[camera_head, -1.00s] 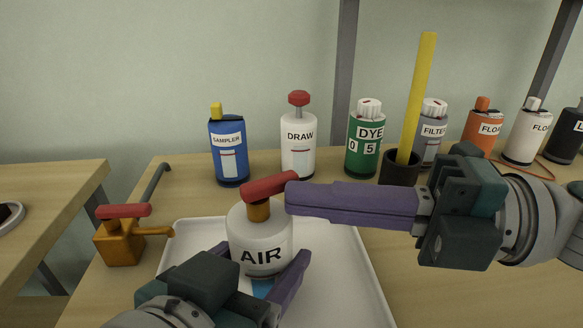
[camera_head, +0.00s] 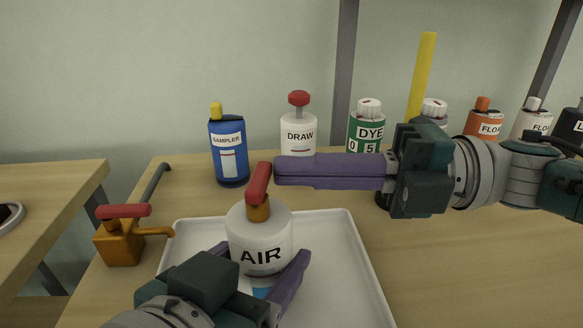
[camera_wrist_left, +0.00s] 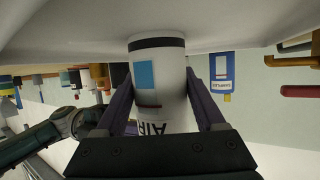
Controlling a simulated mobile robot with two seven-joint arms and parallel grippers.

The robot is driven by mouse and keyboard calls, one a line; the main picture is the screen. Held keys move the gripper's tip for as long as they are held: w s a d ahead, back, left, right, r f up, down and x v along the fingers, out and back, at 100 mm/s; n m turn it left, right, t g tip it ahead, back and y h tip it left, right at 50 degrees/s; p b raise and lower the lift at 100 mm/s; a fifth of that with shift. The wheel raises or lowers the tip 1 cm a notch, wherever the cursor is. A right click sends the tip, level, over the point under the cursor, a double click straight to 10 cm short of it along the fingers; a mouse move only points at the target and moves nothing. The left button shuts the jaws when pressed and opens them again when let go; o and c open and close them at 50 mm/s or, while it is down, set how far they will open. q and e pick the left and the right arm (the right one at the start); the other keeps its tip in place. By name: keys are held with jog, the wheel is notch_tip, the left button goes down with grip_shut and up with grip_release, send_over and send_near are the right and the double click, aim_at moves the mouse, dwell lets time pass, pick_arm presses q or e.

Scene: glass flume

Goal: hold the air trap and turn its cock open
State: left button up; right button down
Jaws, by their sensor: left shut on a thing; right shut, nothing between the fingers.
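The air trap (camera_head: 260,238) is a white bottle labelled AIR, upright on the white tray. On top is its cock, with a red handle (camera_head: 259,183) on an orange stem; the handle now points away from me. My left gripper (camera_head: 262,268) is shut on the bottle's lower body, one finger on each side; the left wrist view shows the air trap (camera_wrist_left: 158,85) between both fingers. My right gripper (camera_head: 278,170) is shut and empty, its purple fingertips just right of the red handle, very close; I cannot tell whether they touch.
The white tray (camera_head: 345,250) lies under the air trap. An orange tap (camera_head: 122,242) with a red handle stands at the left. Behind are the sampler (camera_head: 229,165), draw (camera_head: 298,130) and dye (camera_head: 367,125) bottles. The table is clear at front right.

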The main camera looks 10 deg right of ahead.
jog(key=shift+w+a, duration=0.15)
jog(key=shift+w, duration=0.05)
dwell(0.5)
pick_arm(q)
jog(key=o, duration=1.5)
pick_arm(e)
jog(key=s+d, duration=0.1)
jog(key=d, duration=1.1)
jog(key=shift+s, duration=0.25)
